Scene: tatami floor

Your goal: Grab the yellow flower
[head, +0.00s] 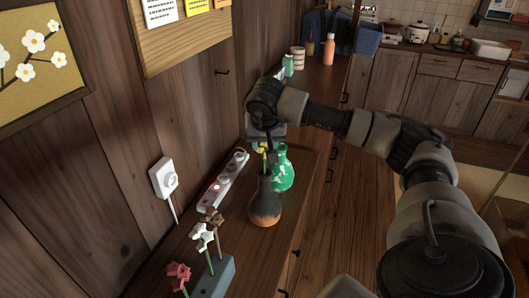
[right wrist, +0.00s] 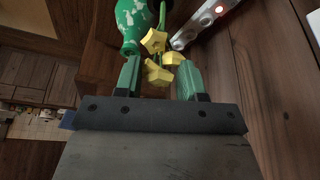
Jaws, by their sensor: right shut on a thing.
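The yellow flower (head: 262,149) shows small in the head view, above the neck of a dark brown vase (head: 265,206). In the right wrist view, the yellow flower (right wrist: 156,72) has several yellow blooms and a green stem. My right gripper (head: 268,148) reaches down from above; in the right wrist view its green fingers (right wrist: 158,82) stand on both sides of the blooms, shut on the flower. I cannot tell whether the stem is still inside the brown vase. A green and white vase (head: 282,168) stands just behind the brown one. My left gripper is not in view.
A power strip (head: 222,175) with a red light lies along the wall. Pink (head: 179,272), white (head: 202,235) and brown flowers stand by a grey-blue block (head: 214,278). A wall socket (head: 164,177) sticks out at left. An orange bottle (head: 329,49) stands farther back.

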